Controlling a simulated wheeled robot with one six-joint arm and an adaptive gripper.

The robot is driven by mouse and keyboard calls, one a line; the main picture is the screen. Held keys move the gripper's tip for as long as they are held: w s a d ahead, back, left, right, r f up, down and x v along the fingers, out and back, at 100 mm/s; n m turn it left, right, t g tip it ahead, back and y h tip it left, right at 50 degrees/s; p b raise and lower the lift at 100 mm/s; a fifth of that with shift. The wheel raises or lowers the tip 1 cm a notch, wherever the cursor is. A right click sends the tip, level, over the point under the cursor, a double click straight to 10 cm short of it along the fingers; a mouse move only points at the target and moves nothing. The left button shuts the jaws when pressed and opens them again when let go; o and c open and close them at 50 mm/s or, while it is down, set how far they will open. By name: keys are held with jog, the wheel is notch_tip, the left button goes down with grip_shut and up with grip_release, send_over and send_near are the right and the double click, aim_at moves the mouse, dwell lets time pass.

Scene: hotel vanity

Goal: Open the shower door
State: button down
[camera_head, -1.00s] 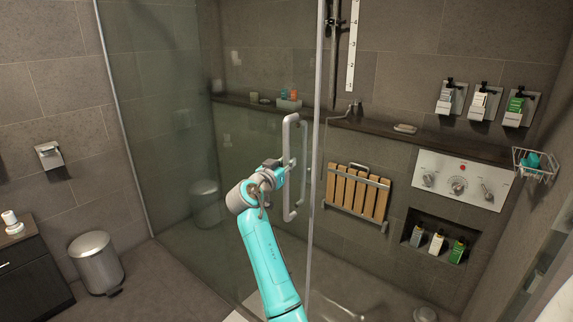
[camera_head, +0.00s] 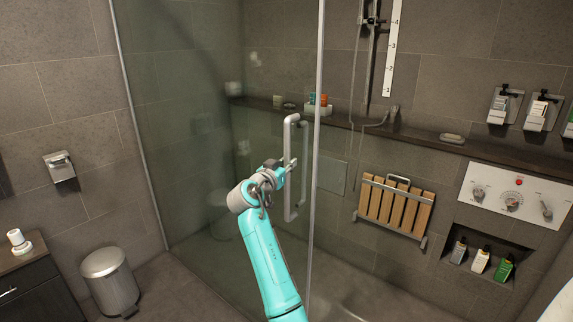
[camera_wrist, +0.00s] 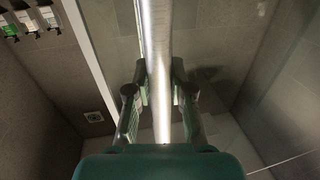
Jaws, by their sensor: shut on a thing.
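The shower door (camera_head: 190,130) is a clear, greenish glass panel with a metal edge on its right, in the head view. Its long vertical metal handle (camera_head: 288,140) is near that right edge. My gripper (camera_head: 288,166) is shut on the handle's upright bar at about mid-height. In the wrist view, the shiny bar (camera_wrist: 158,50) runs between the two dark fingers of my gripper (camera_wrist: 160,85). The fingers hide part of the bar in the head view.
Right of the door edge, the shower interior shows a folded wooden slatted seat (camera_head: 395,205), a control panel (camera_head: 513,198) and a niche with bottles (camera_head: 482,258). A metal bin (camera_head: 110,280) and a dark cabinet (camera_head: 40,290) stand at left, with floor between bin and glass.

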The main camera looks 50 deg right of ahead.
jog(key=shift+w+f, duration=0.1)
jog(key=c, duration=1)
grip_release()
jog(key=v, duration=1.2)
jog(key=shift+a, duration=0.1)
